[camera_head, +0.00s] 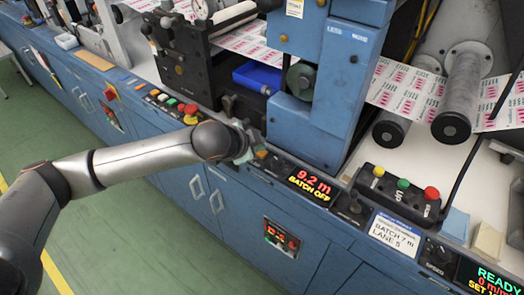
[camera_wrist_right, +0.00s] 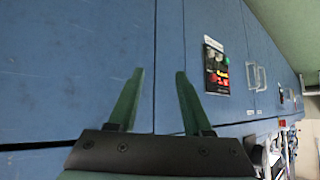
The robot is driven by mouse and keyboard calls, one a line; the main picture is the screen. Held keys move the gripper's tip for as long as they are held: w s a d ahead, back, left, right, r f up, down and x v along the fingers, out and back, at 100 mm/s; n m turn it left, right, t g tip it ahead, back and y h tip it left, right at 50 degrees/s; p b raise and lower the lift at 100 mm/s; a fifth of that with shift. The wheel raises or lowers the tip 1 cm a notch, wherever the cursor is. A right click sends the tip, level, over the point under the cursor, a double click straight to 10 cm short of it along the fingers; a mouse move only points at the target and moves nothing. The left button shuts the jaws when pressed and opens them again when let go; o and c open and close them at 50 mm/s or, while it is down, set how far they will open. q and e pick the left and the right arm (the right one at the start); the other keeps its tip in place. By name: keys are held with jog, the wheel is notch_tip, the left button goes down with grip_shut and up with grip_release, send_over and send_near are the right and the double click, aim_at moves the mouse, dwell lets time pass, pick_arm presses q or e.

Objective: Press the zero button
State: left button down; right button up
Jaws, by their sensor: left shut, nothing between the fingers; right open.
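My left gripper (camera_head: 246,142) reaches in from the left over the front ledge of the blue machine. It is shut and empty, just left of the display (camera_head: 311,186) that reads "9.2 m BATCH OFF". A small orange-yellow button-like spot (camera_head: 262,154) shows right beside the fingertips. I cannot read a zero label, and the gripper hides part of the panel there. I cannot tell whether the fingers touch anything. My right gripper (camera_wrist_right: 160,74) is open and empty in the right wrist view, in front of blue cabinet doors (camera_wrist_right: 75,60).
A button box with yellow, green and red buttons (camera_head: 404,190) lies to the right. A red emergency button (camera_head: 190,112) stands left of the gripper. A blue bin (camera_head: 257,77) and printed web (camera_head: 397,90) are behind. Green floor (camera_head: 150,240) is clear in front.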

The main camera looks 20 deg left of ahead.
aim_at(259, 154)
pick_arm(q)
jog(key=shift+f, duration=0.5)
dwell(0.3)
dwell(0.4)
jog(key=shift+r+p, duration=0.95)
jog(key=shift+p, duration=0.25)
jog(key=shift+r, duration=0.1)
notch_tip(259, 154, up, 5)
jog(key=p, duration=0.5)
jog(key=shift+p, duration=0.4)
